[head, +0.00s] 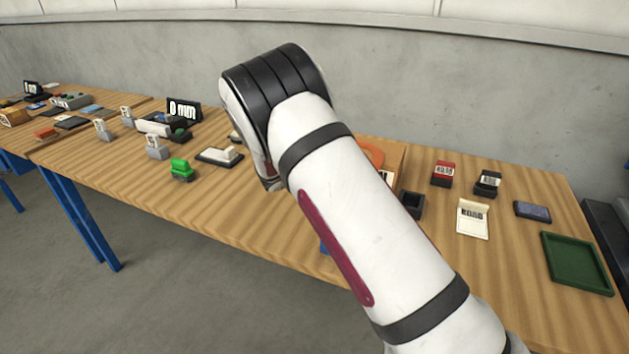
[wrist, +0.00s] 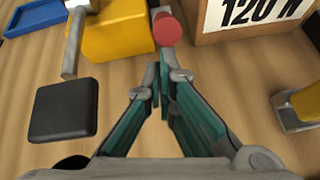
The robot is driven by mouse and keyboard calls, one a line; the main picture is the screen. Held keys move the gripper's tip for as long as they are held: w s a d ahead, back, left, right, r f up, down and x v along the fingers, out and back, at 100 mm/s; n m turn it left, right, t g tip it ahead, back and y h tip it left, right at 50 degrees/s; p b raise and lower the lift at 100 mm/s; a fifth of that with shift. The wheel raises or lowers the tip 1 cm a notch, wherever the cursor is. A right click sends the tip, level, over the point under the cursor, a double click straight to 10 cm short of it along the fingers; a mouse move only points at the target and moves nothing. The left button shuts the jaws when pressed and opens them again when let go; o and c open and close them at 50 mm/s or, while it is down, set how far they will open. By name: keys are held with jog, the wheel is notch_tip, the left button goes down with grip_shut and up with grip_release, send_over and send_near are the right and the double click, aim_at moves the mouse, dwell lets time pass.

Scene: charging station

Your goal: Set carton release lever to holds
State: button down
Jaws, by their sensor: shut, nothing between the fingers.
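My gripper (wrist: 161,72) shows in the wrist view with its teal fingers closed together and nothing between them. Its tips point at a red round knob (wrist: 167,29) just beyond them; I cannot tell whether they touch. In the head view my arm hides the gripper and this spot.
In the wrist view, a grey bar (wrist: 72,42), a black pad (wrist: 63,110) and a blue tray (wrist: 40,14) lie left; a yellow-and-grey piece (wrist: 297,108) stands right. In the head view, a green tray (head: 607,285) is at the right and a green block (head: 181,170) at the left.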

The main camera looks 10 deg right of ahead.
jog(key=w+d+r+g+y+b, duration=0.1)
jog(key=w+d+r+g, duration=0.1)
jog(key=w+r, duration=0.3)
jog(key=shift+d+r+b, duration=0.35)
jog(key=shift+d+r, duration=0.45)
jog(key=shift+r, duration=0.4)
